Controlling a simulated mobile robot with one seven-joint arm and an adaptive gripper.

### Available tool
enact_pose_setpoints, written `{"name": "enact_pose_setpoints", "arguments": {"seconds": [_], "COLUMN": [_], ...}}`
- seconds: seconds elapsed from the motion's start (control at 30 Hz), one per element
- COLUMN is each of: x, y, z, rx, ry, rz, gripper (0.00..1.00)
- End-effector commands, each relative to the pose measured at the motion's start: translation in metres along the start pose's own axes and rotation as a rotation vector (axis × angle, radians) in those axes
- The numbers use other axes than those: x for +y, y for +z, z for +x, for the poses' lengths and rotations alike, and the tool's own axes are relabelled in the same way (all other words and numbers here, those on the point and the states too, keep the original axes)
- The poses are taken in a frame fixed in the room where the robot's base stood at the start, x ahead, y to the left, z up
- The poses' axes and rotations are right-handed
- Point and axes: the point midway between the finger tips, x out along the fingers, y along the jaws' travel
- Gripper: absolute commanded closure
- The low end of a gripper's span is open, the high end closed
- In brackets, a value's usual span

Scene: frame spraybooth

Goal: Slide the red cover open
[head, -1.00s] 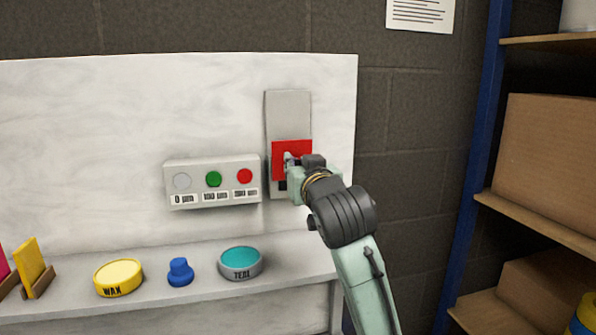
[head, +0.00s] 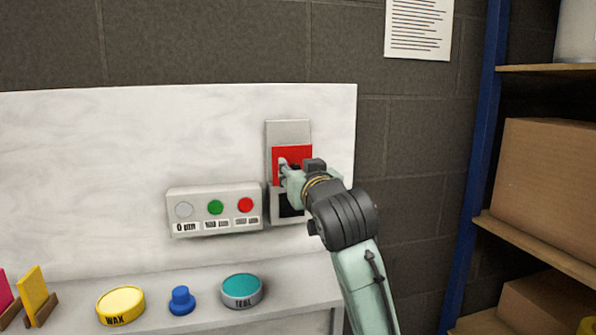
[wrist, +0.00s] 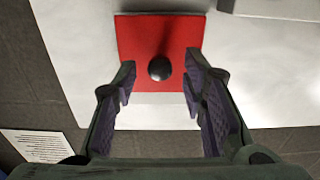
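The red cover (head: 292,153) sits on a grey upright plate (head: 288,131) on the white panel. A dark opening (head: 290,205) shows below the cover, partly hidden by my arm. In the wrist view the red cover (wrist: 134,40) has a round dark knob (wrist: 159,69) standing out from it. My gripper (wrist: 160,72) is open, with one finger on each side of the knob and a visible gap on both sides. In the head view my gripper (head: 284,168) is in front of the cover and hides part of it.
Left of the plate is a button box (head: 214,209). A ledge below holds a teal tin (head: 241,290), a blue knob-shaped piece (head: 181,300) and a yellow wax tin (head: 120,305). A shelf with cardboard boxes (head: 547,185) stands at the right.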

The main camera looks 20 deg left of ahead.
Motion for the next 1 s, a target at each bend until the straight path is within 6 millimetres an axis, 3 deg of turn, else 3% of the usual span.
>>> {"name": "enact_pose_setpoints", "arguments": {"seconds": [0.27,0.7,1.0], "x": [0.0,0.001,0.0], "y": [0.0,-0.001,0.0], "z": [-0.009,-0.096,-0.12], "rx": [0.0,0.002,0.0], "ry": [0.0,0.002,0.0], "rz": [0.0,-0.001,0.0], "gripper": [0.62,0.62,0.62]}}
